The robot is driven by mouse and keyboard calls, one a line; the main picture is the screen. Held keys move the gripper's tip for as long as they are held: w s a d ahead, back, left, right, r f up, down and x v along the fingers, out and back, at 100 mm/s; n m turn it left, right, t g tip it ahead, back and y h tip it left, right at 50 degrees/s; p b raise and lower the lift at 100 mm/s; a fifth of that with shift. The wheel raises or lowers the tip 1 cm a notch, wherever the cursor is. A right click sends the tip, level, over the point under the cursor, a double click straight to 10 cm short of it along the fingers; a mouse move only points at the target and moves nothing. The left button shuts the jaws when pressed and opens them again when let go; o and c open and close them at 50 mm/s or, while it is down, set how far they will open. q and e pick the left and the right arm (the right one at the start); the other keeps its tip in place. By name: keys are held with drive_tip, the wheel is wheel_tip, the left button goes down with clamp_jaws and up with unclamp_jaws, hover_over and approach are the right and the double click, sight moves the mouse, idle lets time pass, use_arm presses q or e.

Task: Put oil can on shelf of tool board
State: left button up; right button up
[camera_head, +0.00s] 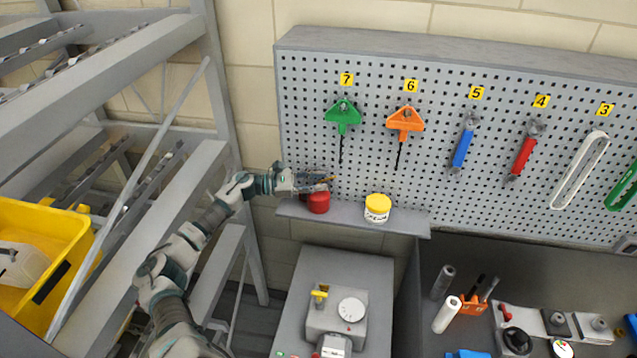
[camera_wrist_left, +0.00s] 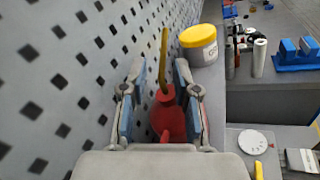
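The red oil can (camera_head: 318,203) stands upright on the left part of the shelf (camera_head: 345,218) of the tool board (camera_head: 300,110). In the left wrist view the oil can (camera_wrist_left: 168,118) has a thin yellow-brown spout pointing up. My left gripper (camera_head: 318,182) is at the can's upper part, close to the board. In the wrist view its two fingers (camera_wrist_left: 157,95) are apart, one on each side of the can. A gap shows between the left finger and the can; the can is close to the right finger. My right gripper is not in view.
A white jar with a yellow lid (camera_head: 377,208) stands right of the can on the shelf. Hand tools hang above, including a green one (camera_head: 342,115) and an orange one (camera_head: 405,122). A grey rack and yellow bin (camera_head: 85,225) are at left. A grey machine (camera_head: 335,300) stands below.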

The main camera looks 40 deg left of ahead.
use_arm(q)
drive_tip(key=shift+d+f, duration=0.1)
drive_tip(key=shift+f, duration=0.1)
drive_tip(key=shift+d+r, duration=0.1)
drive_tip(key=shift+d, duration=0.1)
drive_tip(key=shift+s+d+r, duration=0.1)
drive_tip(key=b+v, duration=0.3)
drive_tip(key=v, duration=0.4)
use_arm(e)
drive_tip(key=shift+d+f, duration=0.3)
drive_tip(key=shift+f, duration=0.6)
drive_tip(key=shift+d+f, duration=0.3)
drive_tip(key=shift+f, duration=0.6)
